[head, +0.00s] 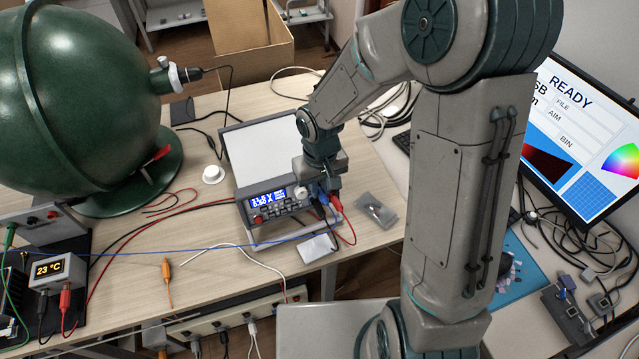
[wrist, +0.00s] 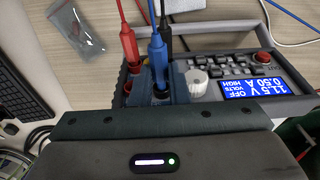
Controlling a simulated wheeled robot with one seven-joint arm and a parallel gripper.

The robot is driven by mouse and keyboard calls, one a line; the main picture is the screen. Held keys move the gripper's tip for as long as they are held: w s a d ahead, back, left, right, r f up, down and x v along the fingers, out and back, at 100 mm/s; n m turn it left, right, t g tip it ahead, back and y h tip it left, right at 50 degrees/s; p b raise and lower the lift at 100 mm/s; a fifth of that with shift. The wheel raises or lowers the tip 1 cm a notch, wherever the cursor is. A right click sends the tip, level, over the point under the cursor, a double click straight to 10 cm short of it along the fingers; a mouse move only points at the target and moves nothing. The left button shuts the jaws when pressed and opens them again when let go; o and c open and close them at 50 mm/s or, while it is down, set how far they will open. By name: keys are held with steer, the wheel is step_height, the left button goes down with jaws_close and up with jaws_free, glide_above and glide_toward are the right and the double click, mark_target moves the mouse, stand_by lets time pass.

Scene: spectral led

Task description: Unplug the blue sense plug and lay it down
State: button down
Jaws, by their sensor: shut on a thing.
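The bench power supply (head: 277,208) stands on the wooden table, its blue display lit; in the wrist view the display (wrist: 254,88) reads 11.5 V, OFF, 0.50 A. The blue sense plug (wrist: 158,55) is at the panel's terminals, its blue lead running away from it. My gripper (wrist: 161,88) is shut on the blue plug, close against the panel. In the head view my gripper (head: 322,187) covers that end of the panel. The plug's tip is hidden, so I cannot tell whether it is fully seated. A red plug (wrist: 128,45) and black plug (wrist: 167,30) are close beside it.
A small clear bag (head: 376,210) lies right of the supply. A white flat box (head: 317,248) sits in front of it. An orange-handled tool (head: 167,272) and crossing leads lie at the left front. Bare table (head: 190,235) shows left of the supply.

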mark_target(326, 201)
steer(key=shift+s+d+r, duration=0.1)
steer(key=shift+s+d, duration=0.1)
steer(key=shift+s, duration=0.3)
steer(key=shift+s+d+r, duration=0.1)
steer(key=shift+s+d, duration=0.05)
steer(key=shift+s, duration=0.3)
steer(key=shift+s, duration=0.15)
steer(key=shift+s+d+r, duration=0.15)
steer(key=shift+s+d, duration=0.05)
steer(key=shift+s, duration=0.3)
steer(key=s+a+f+b, duration=0.3)
steer(key=a, duration=1.3)
steer(key=s+a+f+b, duration=0.3)
steer(key=s+a+b, duration=0.1)
steer(key=a, duration=1.3)
steer(key=s+a+f+b, duration=0.3)
steer(key=a+f, duration=0.1)
steer(key=a, duration=1.2)
steer(key=shift+s+a, duration=0.25)
steer(key=shift+s, duration=0.15)
steer(key=shift+s+a+f, duration=0.15)
steer(key=shift+a+f, duration=0.1)
steer(key=shift+a, duration=0.4)
steer(key=shift+f, duration=0.2)
